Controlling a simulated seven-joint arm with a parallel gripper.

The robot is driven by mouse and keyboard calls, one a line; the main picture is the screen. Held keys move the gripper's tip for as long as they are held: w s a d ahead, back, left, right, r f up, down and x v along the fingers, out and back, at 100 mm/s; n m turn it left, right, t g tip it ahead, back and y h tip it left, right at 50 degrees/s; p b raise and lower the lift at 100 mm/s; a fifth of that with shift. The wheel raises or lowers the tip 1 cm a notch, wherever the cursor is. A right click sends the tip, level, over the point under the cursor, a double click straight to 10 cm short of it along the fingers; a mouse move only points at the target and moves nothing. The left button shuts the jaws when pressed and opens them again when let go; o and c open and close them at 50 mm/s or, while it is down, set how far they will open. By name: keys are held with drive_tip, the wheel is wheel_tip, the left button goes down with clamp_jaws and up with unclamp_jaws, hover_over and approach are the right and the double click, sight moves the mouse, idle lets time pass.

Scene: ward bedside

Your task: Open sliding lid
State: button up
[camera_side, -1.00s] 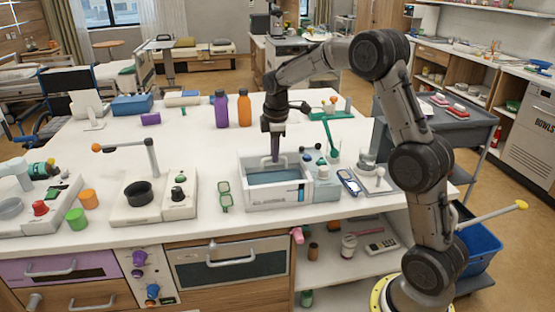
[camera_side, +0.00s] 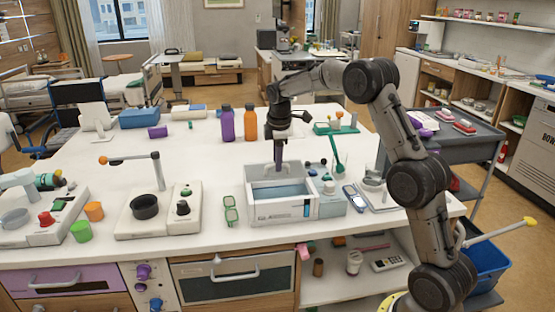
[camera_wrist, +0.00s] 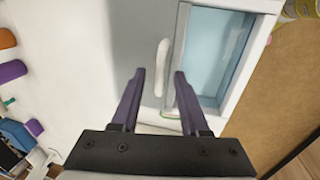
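A pale grey-white box (camera_side: 283,209) stands near the front of the table. Its top is partly open, showing a blue interior (camera_wrist: 214,45). A grey sliding lid (camera_wrist: 162,20) covers the part beside the opening and carries a white bar handle (camera_wrist: 162,68). My gripper (camera_wrist: 160,74) has two purple fingers set apart, one on each side of the handle in the wrist view. I cannot tell whether they touch it. In the side view my gripper (camera_side: 279,164) points down at the back part of the box, and its fingertips are hard to make out.
Green glasses (camera_side: 231,211) lie left of the box. A small device (camera_side: 330,199) and a phone-like item (camera_side: 355,197) sit to its right. Purple (camera_side: 228,124) and orange (camera_side: 250,122) bottles stand behind.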

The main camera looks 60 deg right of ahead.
wheel_tip(320, 180, up, 14)
drive_tip(key=s+a, duration=0.2)
drive_tip(key=shift+f, duration=0.2)
idle(0.6)
drive_tip(key=s+a+r+n+t, duration=0.1)
drive_tip(key=s+a+r+t, duration=0.1)
drive_tip(key=s+a+r, duration=0.35)
drive_tip(key=s+a+r+m+t, duration=0.1)
drive_tip(key=s+a+r, duration=0.3)
drive_tip(key=s+a, duration=0.6)
drive_tip(key=s+a+f+m+t+y, duration=0.1)
drive_tip(key=s+a+f+m, duration=0.3)
drive_tip(key=s+f+m, duration=0.5)
drive_tip(key=s+f, duration=0.6)
drive_tip(key=shift+s+y, duration=0.3)
drive_tip(key=shift+s, duration=0.1)
